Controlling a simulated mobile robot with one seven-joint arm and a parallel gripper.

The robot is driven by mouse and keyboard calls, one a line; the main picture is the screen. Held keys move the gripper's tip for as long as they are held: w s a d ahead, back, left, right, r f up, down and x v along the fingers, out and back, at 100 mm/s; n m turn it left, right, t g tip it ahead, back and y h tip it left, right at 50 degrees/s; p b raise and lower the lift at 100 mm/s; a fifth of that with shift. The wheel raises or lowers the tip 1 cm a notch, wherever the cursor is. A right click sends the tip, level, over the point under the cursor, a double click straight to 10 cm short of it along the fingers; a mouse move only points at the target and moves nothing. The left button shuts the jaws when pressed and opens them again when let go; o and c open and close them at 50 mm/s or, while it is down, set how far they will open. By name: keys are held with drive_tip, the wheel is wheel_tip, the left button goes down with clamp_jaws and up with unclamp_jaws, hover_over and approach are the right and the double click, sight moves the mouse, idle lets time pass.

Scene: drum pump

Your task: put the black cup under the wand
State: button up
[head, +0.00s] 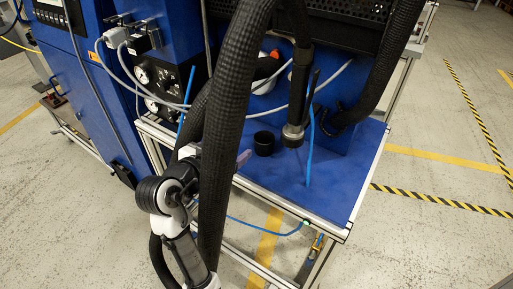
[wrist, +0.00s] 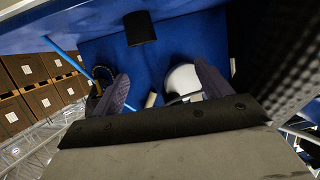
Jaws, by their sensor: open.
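The black cup (head: 264,143) stands upright on the blue tabletop, left of the wand. It also shows in the wrist view (wrist: 140,28), at the top, beyond my fingertips. The wand (head: 294,125) is a dark upright tube with a metal end, hanging low over the tabletop to the right of the cup. My gripper (head: 243,157) is at the front left of the cup, apart from it, and mostly hidden by a thick black hose. In the wrist view my gripper (wrist: 160,75) is open, with nothing between its fingers.
The blue tabletop (head: 290,175) has bare room in front of the cup and wand. A thin blue tube (head: 309,150) rises just right of the wand. A thick ribbed black hose (head: 228,130) crosses in front of my gripper. A blue machine (head: 95,85) stands to the left.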

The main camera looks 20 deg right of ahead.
sight(259, 144)
drive_tip(key=shift+m+g, duration=0.3)
drive_tip(key=shift+g, duration=0.2)
drive_tip(key=x, duration=0.2)
drive_tip(key=s+x, duration=0.1)
drive_tip(key=x, duration=0.2)
drive_tip(key=p+x, duration=0.1)
drive_tip(key=x, duration=0.2)
drive_tip(key=shift+s+d+f, duration=0.2)
drive_tip(key=shift+d+f, duration=0.2)
drive_tip(key=shift+d, duration=0.15)
drive_tip(key=x, duration=0.2)
drive_tip(key=p+x, duration=0.1)
drive_tip(key=x, duration=0.2)
drive_tip(key=shift+s+d+f, duration=0.25)
drive_tip(key=shift+d, duration=0.1)
drive_tip(key=shift+w+d+f, duration=0.2)
drive_tip(key=shift+w+d, duration=0.05)
drive_tip(key=shift+w, duration=0.05)
drive_tip(key=c, duration=1.1)
drive_tip(key=shift+r, duration=0.15)
